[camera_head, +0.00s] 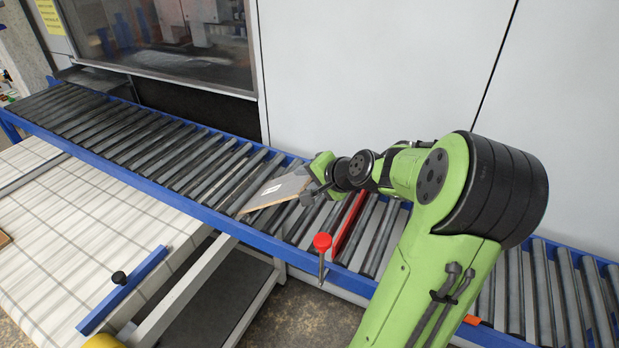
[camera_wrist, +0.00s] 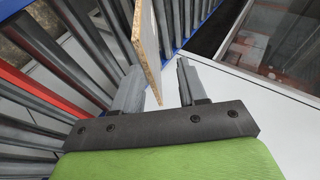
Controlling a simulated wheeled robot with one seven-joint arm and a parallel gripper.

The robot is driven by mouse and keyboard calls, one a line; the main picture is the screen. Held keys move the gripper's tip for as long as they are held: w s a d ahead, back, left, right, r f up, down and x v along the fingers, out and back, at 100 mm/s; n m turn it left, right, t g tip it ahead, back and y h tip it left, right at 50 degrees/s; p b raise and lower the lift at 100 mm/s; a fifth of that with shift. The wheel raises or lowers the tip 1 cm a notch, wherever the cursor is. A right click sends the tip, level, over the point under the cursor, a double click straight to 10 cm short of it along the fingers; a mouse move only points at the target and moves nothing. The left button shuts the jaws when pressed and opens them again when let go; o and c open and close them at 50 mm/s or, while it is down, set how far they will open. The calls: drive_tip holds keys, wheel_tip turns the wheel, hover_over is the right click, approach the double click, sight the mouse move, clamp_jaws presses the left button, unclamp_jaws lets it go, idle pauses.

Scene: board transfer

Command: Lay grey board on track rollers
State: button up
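The grey board (camera_head: 283,189), with a small white label and brown edges, is over the track rollers (camera_head: 215,160) in the head view. Its left end is low by the rollers; whether it lies flat or is tilted is hard to tell. My gripper (camera_head: 310,187) is at the board's right end. In the wrist view, the board's edge (camera_wrist: 148,50) stands between the two fingers of my gripper (camera_wrist: 158,80). It is close to the left finger, and a gap shows between it and the right finger. The gripper looks open around the board.
A red bar (camera_head: 349,225) crosses the track just right of the board, and a red knob (camera_head: 322,242) stands on the near blue rail. A table with a checked top (camera_head: 60,215) is at left. A white machine wall with a window (camera_head: 170,45) stands behind. Rollers to the left are clear.

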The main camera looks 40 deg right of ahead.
idle(0.4)
drive_tip(key=g+p, duration=0.2)
drive_tip(key=p, duration=0.1)
drive_tip(key=r+g+p, duration=0.1)
drive_tip(key=g+p, duration=0.1)
drive_tip(key=p, duration=0.2)
drive_tip(key=shift+s, duration=0.15)
drive_tip(key=shift+f+g, duration=0.15)
drive_tip(key=shift+g, duration=0.25)
drive_tip(key=shift+s, duration=0.15)
